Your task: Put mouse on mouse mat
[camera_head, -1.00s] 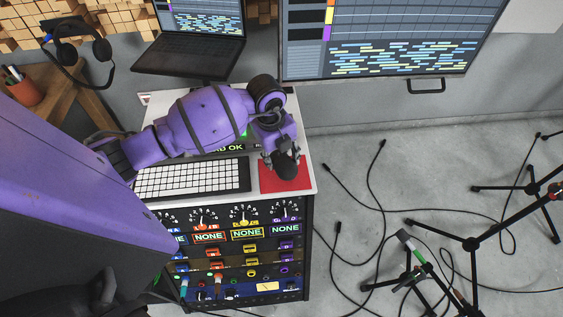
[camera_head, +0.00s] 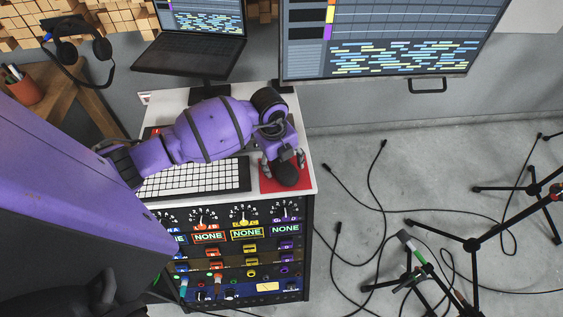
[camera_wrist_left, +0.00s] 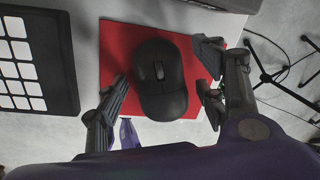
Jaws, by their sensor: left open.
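The black mouse (camera_head: 287,174) rests on the red mouse mat (camera_head: 265,186) at the right front of the white desk top. My right gripper is not in view.
A white-pad keyboard (camera_head: 195,180) lies just left of the mat. A laptop (camera_head: 190,55) and a large monitor (camera_head: 400,60) stand behind. Headphones (camera_head: 67,52) hang at the left. Cables and black stands (camera_head: 472,244) are on the floor at the right.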

